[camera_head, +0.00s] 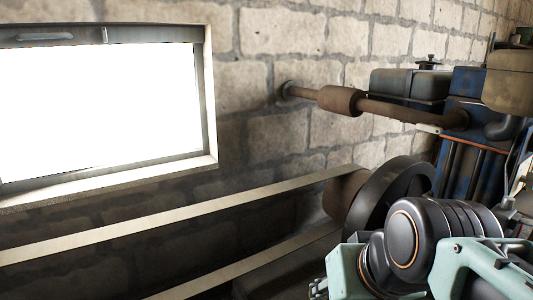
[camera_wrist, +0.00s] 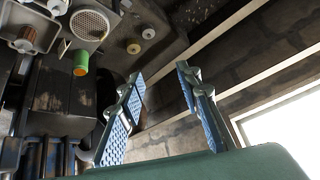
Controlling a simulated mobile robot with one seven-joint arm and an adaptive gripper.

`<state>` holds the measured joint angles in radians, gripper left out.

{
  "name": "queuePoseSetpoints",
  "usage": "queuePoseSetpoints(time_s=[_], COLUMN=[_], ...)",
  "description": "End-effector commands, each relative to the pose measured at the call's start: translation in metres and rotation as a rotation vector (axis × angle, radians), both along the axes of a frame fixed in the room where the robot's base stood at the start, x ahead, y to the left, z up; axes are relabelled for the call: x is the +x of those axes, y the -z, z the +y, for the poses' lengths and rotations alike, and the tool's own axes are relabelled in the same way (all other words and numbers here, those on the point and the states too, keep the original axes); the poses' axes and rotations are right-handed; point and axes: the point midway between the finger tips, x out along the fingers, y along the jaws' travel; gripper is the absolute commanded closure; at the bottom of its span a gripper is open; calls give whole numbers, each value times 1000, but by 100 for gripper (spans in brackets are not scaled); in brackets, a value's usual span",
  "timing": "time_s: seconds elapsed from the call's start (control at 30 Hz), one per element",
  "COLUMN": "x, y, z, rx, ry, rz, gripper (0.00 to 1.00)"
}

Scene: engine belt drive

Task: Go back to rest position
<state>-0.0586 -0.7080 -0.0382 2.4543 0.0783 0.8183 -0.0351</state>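My gripper (camera_wrist: 162,78) shows in the wrist view with its two blue-padded fingers spread apart. Nothing is held between them. In the head view my arm fills the lower right corner, and I cannot make out the gripper's fingers there. The pale drive belt (camera_head: 180,214) runs in two strands from the lower left to a brown pulley (camera_head: 343,195) beside a dark flywheel (camera_head: 400,200). In the wrist view the belt's strands (camera_wrist: 225,30) pass behind and beyond the fingers, and I cannot judge the distance.
The blue engine (camera_head: 465,90) stands at the right, with a rusty pipe (camera_head: 410,110) reaching the stone wall (camera_head: 270,125). A bright window (camera_head: 100,110) is at the left. In the wrist view engine parts, including a green-and-orange cylinder (camera_wrist: 81,62), crowd the left side.

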Motion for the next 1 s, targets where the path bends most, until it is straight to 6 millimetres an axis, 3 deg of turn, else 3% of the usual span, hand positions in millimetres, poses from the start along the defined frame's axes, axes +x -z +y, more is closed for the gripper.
queuePoseSetpoints(time_s=[0.07,0.1,1.0], x=[-31,-36,-32], y=[20,14,-191], z=[-23,-27,-23], rx=[-81,-96,-85], ry=[45,53,42], rz=[76,93,85], gripper=[68,68,68])
